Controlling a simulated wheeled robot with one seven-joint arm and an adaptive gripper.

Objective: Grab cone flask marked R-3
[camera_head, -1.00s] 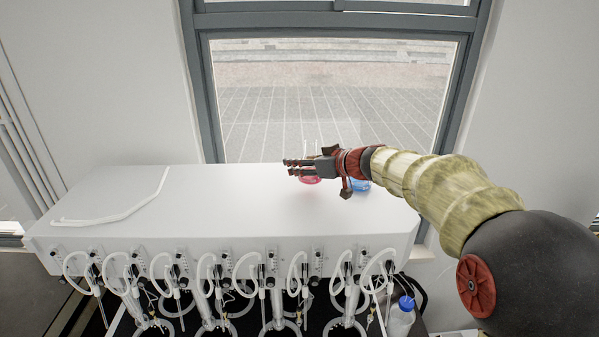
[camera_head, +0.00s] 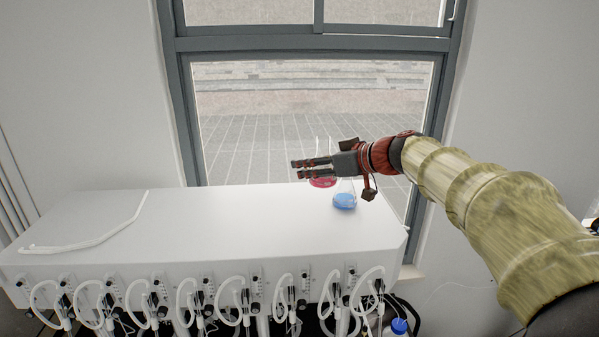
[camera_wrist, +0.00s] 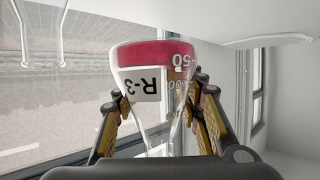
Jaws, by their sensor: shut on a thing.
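The cone flask marked R-3 (camera_wrist: 150,62) fills the middle of the wrist view, with red liquid and a white label reading R-3. It appears upside down in that view. My gripper (camera_wrist: 157,125) has its fingers on both sides of the flask's narrower part and is shut on it. In the head view, my gripper (camera_head: 312,163) is above the back right of the white machine's top. The red liquid of the flask (camera_head: 322,183) shows just below the fingers, which hide part of the glass. It seems slightly raised, but contact with the top is hard to judge.
A cone flask with blue liquid (camera_head: 344,200) stands close by on the white machine top (camera_head: 190,225). A white tube (camera_head: 90,240) lies at the left. A window (camera_head: 310,120) is behind. Looped tubes line the front; the middle top is clear.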

